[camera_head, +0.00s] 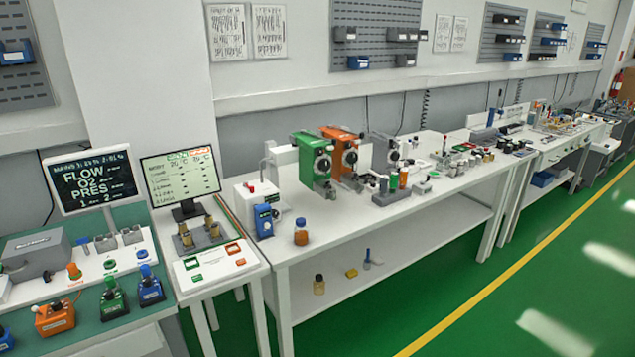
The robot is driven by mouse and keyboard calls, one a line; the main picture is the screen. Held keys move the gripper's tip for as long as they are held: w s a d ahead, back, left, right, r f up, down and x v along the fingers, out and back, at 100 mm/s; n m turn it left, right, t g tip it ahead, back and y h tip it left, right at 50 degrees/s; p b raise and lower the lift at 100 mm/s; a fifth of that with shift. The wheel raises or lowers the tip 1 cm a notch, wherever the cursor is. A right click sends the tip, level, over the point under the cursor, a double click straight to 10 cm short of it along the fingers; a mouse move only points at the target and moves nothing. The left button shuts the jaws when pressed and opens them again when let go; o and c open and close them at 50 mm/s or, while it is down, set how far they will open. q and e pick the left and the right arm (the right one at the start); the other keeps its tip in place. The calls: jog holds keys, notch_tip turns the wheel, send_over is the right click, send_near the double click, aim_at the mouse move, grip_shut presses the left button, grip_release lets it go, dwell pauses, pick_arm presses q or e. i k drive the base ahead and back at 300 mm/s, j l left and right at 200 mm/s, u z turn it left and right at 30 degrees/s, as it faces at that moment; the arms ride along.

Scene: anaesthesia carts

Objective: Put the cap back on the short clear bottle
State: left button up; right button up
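No short clear bottle or loose cap can be made out for certain at this distance. A small amber-orange bottle (301,235) with a bluish top stands upright near the front left of the white table. A pale yellowish bottle (319,287) with a dark top stands upright on the lower shelf. Whether either is the short clear bottle I cannot tell. Neither of my grippers is in view.
The white table (345,240) has bare room right of the amber bottle. A blue device (264,221) and green (313,160) and orange (343,155) vaporizer-like units stand behind. A yellow block (351,272) and blue-topped item (367,258) are on the lower shelf. Green floor is clear.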

aim_at(300, 233)
jog(key=i+l+u, duration=0.2)
jog(key=i, duration=0.2)
jog(key=i+l+u, duration=0.2)
jog(key=i, duration=0.2)
jog(key=i+l+u, duration=0.2)
jog(key=i, duration=0.15)
